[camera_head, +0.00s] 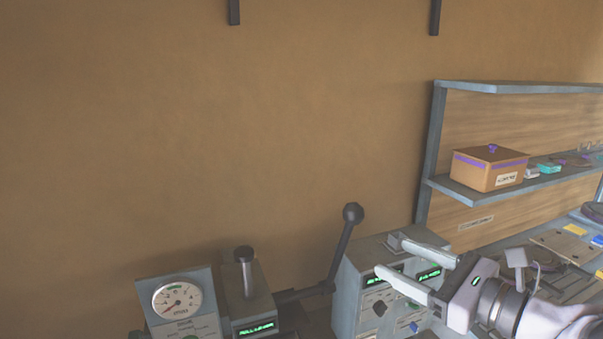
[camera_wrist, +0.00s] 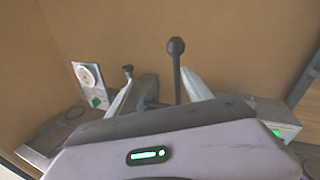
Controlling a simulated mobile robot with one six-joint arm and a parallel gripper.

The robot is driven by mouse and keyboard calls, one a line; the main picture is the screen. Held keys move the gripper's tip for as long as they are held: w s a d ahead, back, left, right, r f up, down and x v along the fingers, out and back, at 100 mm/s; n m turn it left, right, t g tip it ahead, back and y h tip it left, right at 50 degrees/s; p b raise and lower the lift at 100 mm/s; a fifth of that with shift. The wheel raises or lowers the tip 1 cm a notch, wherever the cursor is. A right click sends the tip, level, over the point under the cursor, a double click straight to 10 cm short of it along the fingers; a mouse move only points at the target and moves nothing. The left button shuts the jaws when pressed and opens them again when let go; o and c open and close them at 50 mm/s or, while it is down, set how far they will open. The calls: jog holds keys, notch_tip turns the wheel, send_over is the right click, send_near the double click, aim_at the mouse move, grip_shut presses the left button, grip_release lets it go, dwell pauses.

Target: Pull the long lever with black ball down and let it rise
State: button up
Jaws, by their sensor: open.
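The long lever (camera_head: 342,245) stands up and leans a little right, with a black ball (camera_head: 353,212) at its top. In the wrist view the lever (camera_wrist: 177,80) rises between the two fingers in the picture, with its ball (camera_wrist: 176,46) above them. My gripper (camera_head: 384,254) is open and points left, in front of the grey control box (camera_head: 347,290). In the head view its fingertips are to the right of the lever and lower than the ball. No contact with the lever shows.
A gauge panel (camera_head: 178,300) and a grey block with a knobbed post (camera_head: 246,270) stand left of the lever. A shelf (camera_head: 460,190) with a cardboard box (camera_head: 488,170) is at the right. The wall area above the lever is clear.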

aim_at(345, 209)
jog(key=shift+m+t, duration=0.7)
jog(key=shift+m, duration=0.1)
jog(key=x, duration=0.6)
jog(key=w+d+r+x, duration=0.1)
jog(key=x, duration=0.4)
jog(key=d+p+x, duration=0.1)
jog(key=x, duration=0.5)
jog(key=shift+w+d+r, duration=0.1)
jog(key=shift+w+r, duration=0.05)
jog(key=shift+w, duration=0.45)
grip_shut()
